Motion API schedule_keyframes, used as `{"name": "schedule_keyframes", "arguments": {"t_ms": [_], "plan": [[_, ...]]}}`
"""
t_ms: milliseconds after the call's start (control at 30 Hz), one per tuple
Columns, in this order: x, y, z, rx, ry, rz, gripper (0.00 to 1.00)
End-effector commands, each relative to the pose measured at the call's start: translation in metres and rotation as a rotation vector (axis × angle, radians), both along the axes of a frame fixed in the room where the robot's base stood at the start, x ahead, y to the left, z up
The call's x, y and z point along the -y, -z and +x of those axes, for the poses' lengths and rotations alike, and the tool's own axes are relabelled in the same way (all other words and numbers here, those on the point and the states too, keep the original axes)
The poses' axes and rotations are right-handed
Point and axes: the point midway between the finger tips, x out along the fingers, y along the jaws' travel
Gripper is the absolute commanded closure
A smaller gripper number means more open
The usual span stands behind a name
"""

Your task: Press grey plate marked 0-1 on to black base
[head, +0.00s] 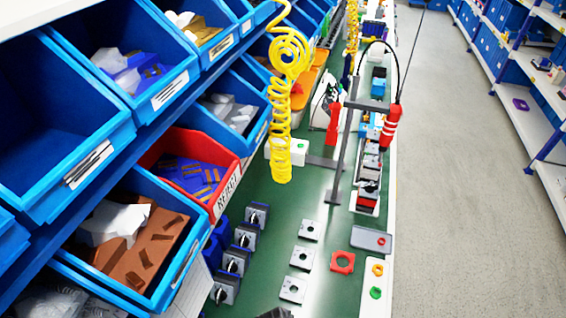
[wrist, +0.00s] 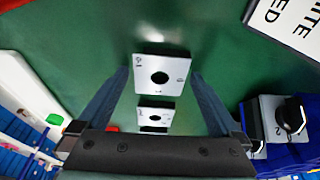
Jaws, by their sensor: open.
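Several grey square plates with a round hole lie flat on the green bench in the head view, the nearest one (head: 293,289) at the bottom. A second plate (wrist: 155,114) shows nearer the palm. My gripper (wrist: 160,72) is open and empty, its fingers on either side of the plate in view, not visibly touching it. Several switch units with black knobs (head: 235,262) stand left of the plates. I cannot make out a bare black base.
A red square frame (head: 342,262) and a grey tray (head: 371,239) lie right of the plates. Blue bins and a red bin (head: 195,165) line the left.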

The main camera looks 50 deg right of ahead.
Motion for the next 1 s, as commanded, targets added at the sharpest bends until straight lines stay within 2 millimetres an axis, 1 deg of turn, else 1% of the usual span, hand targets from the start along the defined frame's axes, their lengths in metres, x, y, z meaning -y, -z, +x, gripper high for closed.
{"name": "schedule_keyframes", "arguments": {"t_ms": [33,67,100,267,400,433,667,767,867,1000], "plan": [[0.000,0.000,0.000,0.000,0.000,0.000,0.04],[0.000,0.000,0.000,0.000,0.000,0.000,0.09],[0.000,0.000,0.000,0.000,0.000,0.000,0.16],[0.000,0.000,0.000,0.000,0.000,0.000,0.45],[0.000,0.000,0.000,0.000,0.000,0.000,0.70],[0.000,0.000,0.000,0.000,0.000,0.000,0.74],[0.000,-0.001,0.000,0.000,0.000,0.000,0.75],[0.000,-0.004,0.000,0.001,0.000,-0.001,0.75],[0.000,-0.011,0.000,0.001,0.000,-0.001,0.75],[0.000,-0.030,0.000,0.002,-0.001,-0.001,0.75]]}}
